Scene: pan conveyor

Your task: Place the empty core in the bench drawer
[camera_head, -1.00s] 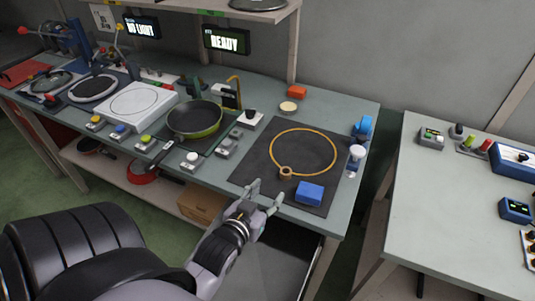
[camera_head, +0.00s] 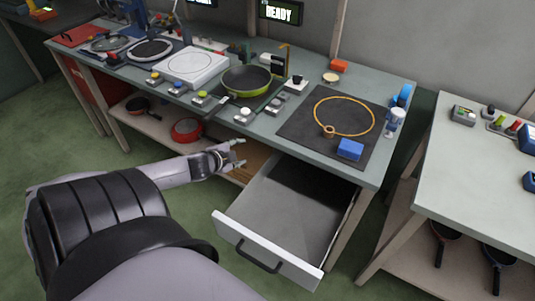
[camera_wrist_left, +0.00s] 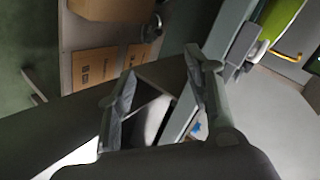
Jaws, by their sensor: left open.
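The empty core looks to be the small brown ring-shaped piece (camera_head: 329,131). It sits on the dark mat (camera_head: 296,128) at the near edge of a yellow-orange loop. The bench drawer (camera_head: 272,209) is pulled out below the bench's right part. The part of its inside that shows looks bare; its back lies in shadow under the bench. My left gripper (camera_head: 240,154) is open and empty, left of the drawer and below the bench edge. Its two parted fingers also show in the left wrist view (camera_wrist_left: 165,95). My right gripper is not in view.
A blue block (camera_head: 350,149) lies on the mat near the core. A green pan (camera_head: 246,81) stands left of the mat, its handle reaching over the front edge. A second table (camera_head: 480,170) stands to the right across a narrow gap. A cardboard box shows under the bench.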

